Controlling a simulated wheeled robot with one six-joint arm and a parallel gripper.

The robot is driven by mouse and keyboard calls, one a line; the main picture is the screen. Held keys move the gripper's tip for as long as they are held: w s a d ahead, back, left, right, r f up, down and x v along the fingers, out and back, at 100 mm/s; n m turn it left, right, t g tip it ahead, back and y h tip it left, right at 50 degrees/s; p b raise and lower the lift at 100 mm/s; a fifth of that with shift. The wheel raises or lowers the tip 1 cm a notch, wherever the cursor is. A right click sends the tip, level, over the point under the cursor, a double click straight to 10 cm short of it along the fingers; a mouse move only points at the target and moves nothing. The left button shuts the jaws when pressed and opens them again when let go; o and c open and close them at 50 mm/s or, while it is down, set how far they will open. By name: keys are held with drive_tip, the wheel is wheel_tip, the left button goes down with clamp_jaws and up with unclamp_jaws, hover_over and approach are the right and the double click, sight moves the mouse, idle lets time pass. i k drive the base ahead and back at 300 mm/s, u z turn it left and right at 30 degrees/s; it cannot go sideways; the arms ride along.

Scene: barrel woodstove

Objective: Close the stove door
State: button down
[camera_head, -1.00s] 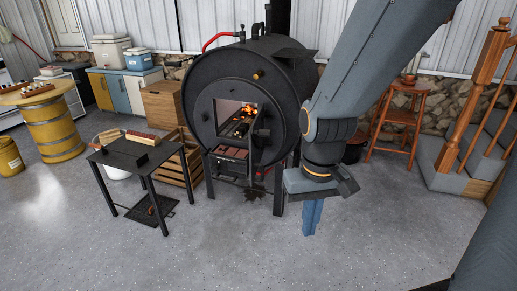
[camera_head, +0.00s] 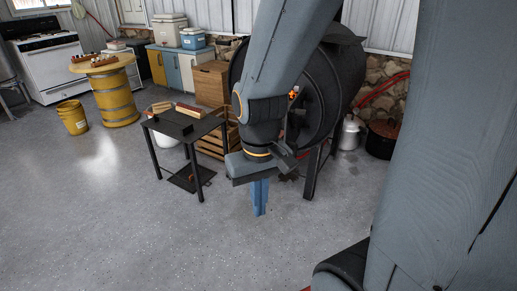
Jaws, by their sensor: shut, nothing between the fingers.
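The black barrel stove (camera_head: 345,75) stands behind my arm, right of the picture's middle. A small orange flame shows just right of my arm, so part of the stove's opening is uncovered. My arm hides most of the stove front. A dark part beside the arm, below the flame, may be the door (camera_head: 295,125), but its angle cannot be made out. My gripper (camera_head: 260,197) points down in front of the stove, with its blue fingers together and empty. It appears apart from the stove.
A black metal table (camera_head: 188,127) with small items stands left of my gripper. A wooden crate (camera_head: 212,142) is behind it. A silver pot (camera_head: 350,133) and a dark pot (camera_head: 383,138) are right of the stove. Open grey floor (camera_head: 130,235) lies in front.

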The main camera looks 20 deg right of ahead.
sight(291, 135)
drive_tip(key=u, duration=0.05)
drive_tip(key=k, duration=0.55)
drive_tip(key=z, duration=0.75)
drive_tip(key=i, duration=0.45)
drive_tip(key=u, duration=0.05)
